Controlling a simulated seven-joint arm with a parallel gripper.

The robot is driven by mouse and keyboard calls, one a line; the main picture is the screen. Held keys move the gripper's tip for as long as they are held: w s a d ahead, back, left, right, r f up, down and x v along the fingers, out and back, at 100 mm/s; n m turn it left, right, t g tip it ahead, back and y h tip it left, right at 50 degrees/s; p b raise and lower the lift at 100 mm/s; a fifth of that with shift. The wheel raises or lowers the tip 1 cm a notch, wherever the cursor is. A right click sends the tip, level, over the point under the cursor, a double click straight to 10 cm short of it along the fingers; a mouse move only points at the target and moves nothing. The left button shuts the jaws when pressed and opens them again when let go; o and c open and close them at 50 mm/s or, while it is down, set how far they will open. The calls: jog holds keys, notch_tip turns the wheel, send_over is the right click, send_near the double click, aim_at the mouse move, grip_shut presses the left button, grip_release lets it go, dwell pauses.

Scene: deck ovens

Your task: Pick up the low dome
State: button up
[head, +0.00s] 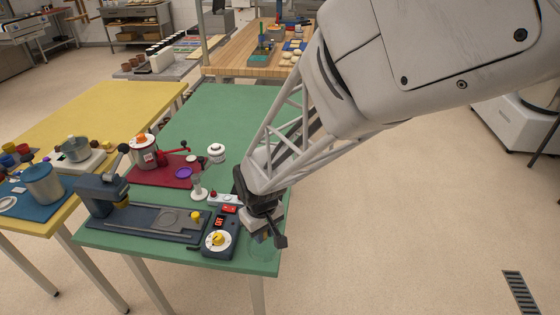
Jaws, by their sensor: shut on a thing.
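My gripper (264,234) points down over the front right corner of the green table (245,105). It is shut on what looks like the low dome (263,252), a faint, clear, rounded shape just below the fingers. The dome's outline is hard to make out against the green top, and my gripper hides its upper part. I cannot tell whether its rim touches the table.
Left of my gripper are a dark control box (220,238) with a yellow-centred dial and a dark press (103,194) on a long base. A red tray (168,172) holds a pot. A white ribbed piece (216,152) stands behind. The green table's back part is clear.

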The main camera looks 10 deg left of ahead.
jog(key=s+d+r, duration=0.1)
jog(key=s+d, duration=0.6)
jog(key=s, duration=0.4)
jog(key=shift+d, duration=0.1)
jog(key=shift+r, duration=0.1)
dwell(0.5)
jog(key=w+a+r, duration=0.2)
jog(key=w+a, duration=0.2)
jog(key=w, duration=0.8)
jog(key=w+a+r, duration=0.2)
jog(key=w+a, duration=0.2)
jog(key=w, duration=0.7)
jog(key=shift+w+a, duration=0.3)
jog(key=shift+w, duration=0.1)
jog(key=shift+f, duration=0.15)
jog(key=shift+f, duration=3.05)
jog(key=shift+f, duration=0.2)
